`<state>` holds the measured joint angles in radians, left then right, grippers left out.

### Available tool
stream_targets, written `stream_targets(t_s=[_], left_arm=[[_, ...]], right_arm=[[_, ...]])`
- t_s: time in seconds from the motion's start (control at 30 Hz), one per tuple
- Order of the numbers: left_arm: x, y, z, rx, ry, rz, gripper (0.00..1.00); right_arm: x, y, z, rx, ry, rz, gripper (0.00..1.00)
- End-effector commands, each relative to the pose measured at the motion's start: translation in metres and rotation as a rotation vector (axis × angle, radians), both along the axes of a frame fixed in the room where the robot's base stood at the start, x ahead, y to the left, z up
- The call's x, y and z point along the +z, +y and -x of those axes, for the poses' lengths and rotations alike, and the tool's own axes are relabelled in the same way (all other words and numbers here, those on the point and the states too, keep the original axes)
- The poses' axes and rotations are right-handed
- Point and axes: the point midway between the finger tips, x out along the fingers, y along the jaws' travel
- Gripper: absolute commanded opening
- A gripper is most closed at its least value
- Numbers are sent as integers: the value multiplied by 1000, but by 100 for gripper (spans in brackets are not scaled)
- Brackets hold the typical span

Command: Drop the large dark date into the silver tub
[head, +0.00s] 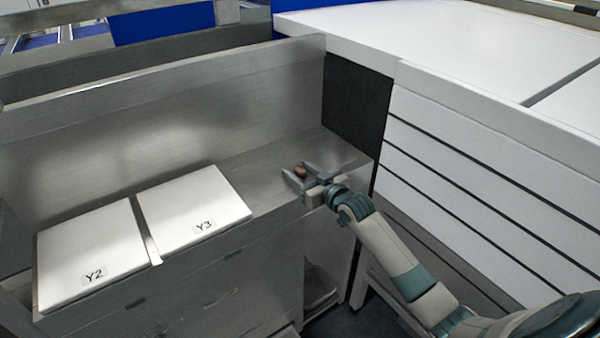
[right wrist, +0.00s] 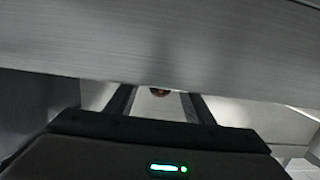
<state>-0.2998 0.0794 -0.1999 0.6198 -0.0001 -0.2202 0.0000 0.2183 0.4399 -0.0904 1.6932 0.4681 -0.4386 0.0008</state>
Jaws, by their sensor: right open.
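A small brown date (head: 300,171) lies on the steel counter (head: 262,170), near its right end. My right gripper (head: 297,169) is open around it, with one finger on each side and a gap showing. In the right wrist view the date (right wrist: 159,92) shows between the two finger tips, its far part cut off by a grey metal band. I cannot tell whether the fingers touch it. No silver tub can be made out for certain in either view. My left gripper is not in view.
Two white boards, marked Y2 (head: 90,250) and Y3 (head: 190,210), lie on the counter to the left. A steel back wall (head: 170,115) rises behind. A white slatted unit (head: 470,160) stands to the right. Bare counter lies between Y3 and my gripper.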

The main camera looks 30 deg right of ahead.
Motion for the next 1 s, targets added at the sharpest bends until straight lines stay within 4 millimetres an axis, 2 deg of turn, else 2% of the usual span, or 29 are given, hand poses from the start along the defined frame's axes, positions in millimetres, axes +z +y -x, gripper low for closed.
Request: stream_targets(t_s=[0.1,0.23,0.27,0.7,0.87,1.0], left_arm=[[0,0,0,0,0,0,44],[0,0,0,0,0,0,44],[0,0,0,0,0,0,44],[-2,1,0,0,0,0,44],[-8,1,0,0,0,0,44],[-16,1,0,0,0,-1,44]], right_arm=[[0,0,0,0,0,0,48],[0,0,0,0,0,0,17],[0,0,0,0,0,0,14],[4,0,0,0,-1,0,15],[16,0,0,1,-4,0,15],[37,0,0,1,-7,1,15]])
